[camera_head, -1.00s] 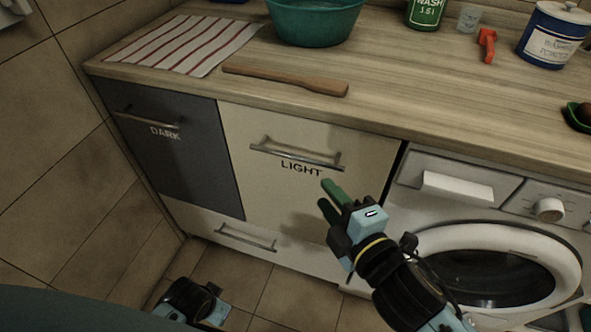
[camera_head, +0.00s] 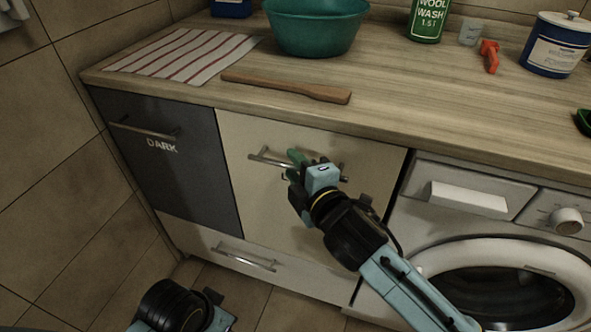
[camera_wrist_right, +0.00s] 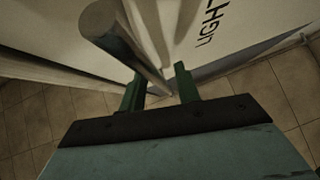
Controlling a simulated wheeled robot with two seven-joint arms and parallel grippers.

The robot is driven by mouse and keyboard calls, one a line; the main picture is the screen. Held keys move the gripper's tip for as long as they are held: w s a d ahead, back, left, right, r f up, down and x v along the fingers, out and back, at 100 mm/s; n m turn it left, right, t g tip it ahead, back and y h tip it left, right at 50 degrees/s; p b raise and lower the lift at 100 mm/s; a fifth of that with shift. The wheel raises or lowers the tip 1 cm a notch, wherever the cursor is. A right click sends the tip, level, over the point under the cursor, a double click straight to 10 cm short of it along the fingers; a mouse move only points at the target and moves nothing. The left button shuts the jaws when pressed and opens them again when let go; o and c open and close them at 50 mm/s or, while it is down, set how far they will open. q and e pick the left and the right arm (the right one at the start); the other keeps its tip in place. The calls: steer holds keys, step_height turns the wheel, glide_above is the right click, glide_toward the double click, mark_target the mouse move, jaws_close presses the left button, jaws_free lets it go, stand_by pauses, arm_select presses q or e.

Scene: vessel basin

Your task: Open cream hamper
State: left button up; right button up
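The cream hamper front (camera_head: 250,200) is closed, flush under the counter left of the washing machine. Its metal bar handle (camera_head: 262,156) runs across its upper part, partly hidden by my right gripper (camera_head: 299,158), as is the LIGHT label. In the right wrist view the handle bar (camera_wrist_right: 125,45) passes between the two green fingers of the right gripper (camera_wrist_right: 160,88). The fingers stand apart, with some gap beside the bar. My left arm shows at the bottom left, low over the floor; its fingers cannot be made out.
The dark hamper (camera_head: 175,185) is at the left, with a low drawer (camera_head: 225,260) beneath both. The washing machine (camera_head: 470,235) stands at the right. On the counter (camera_head: 430,110) are a wooden paddle (camera_head: 285,87), a striped cloth (camera_head: 185,55) and a green basin (camera_head: 315,30).

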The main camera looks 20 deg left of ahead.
arm_select(q)
steer(key=shift+r, duration=0.15)
arm_select(e)
steer(key=shift+w, duration=0.1)
steer(key=shift+c, duration=0.2)
jaws_close()
arm_select(q)
steer(key=shift+s, duration=0.1)
